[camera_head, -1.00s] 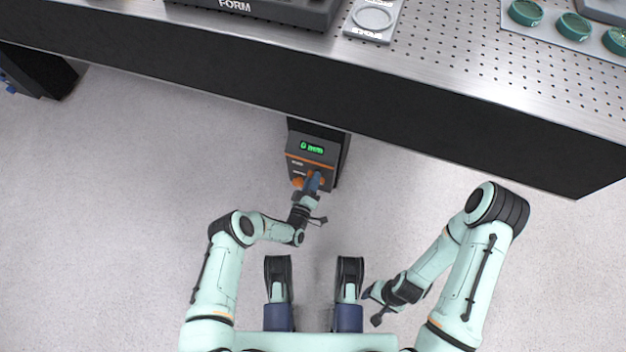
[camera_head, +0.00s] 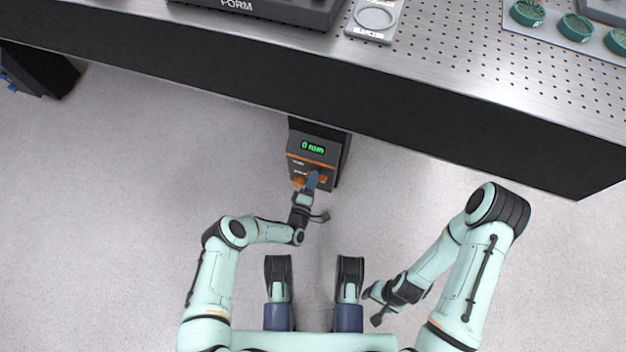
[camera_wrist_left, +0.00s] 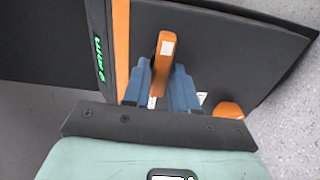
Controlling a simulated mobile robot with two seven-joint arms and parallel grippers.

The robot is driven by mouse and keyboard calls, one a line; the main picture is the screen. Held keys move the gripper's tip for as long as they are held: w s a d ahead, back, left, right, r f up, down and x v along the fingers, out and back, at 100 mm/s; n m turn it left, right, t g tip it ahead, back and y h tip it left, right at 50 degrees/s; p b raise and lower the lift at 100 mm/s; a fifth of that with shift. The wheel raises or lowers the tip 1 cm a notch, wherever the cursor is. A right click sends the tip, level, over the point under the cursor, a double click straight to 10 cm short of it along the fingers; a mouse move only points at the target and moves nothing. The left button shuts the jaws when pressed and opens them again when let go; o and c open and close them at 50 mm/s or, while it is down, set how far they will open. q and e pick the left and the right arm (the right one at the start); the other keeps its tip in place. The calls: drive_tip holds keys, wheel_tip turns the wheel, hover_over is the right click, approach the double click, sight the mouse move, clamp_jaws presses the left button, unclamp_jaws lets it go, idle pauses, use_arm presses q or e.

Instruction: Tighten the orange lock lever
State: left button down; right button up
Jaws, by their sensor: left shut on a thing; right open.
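The orange lock lever (camera_wrist_left: 163,62) shows in the left wrist view as an upright bar with a white label near its end. My left gripper (camera_wrist_left: 162,88) has its blue fingers on both sides of the lever and is shut on it. In the head view my left gripper (camera_head: 311,183) is at the front of the dark control box (camera_head: 318,157), hiding most of the lever. The box has a green lit display (camera_head: 313,147) and an orange stripe. My right gripper (camera_head: 372,292) is open and away from the box, low on the right.
An orange knob (camera_wrist_left: 228,110) sits beside the lever on the panel; it also shows in the head view (camera_head: 298,182). The perforated bench top (camera_head: 450,60) with its dark front edge overhangs behind the box. The floor around the box is clear.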

use_arm(q)
drive_tip(key=shift+r, duration=0.1)
drive_tip(key=c, duration=1.1)
unclamp_jaws()
drive_tip(key=shift+s, duration=0.15)
use_arm(e)
drive_tip(key=shift+s, duration=0.1)
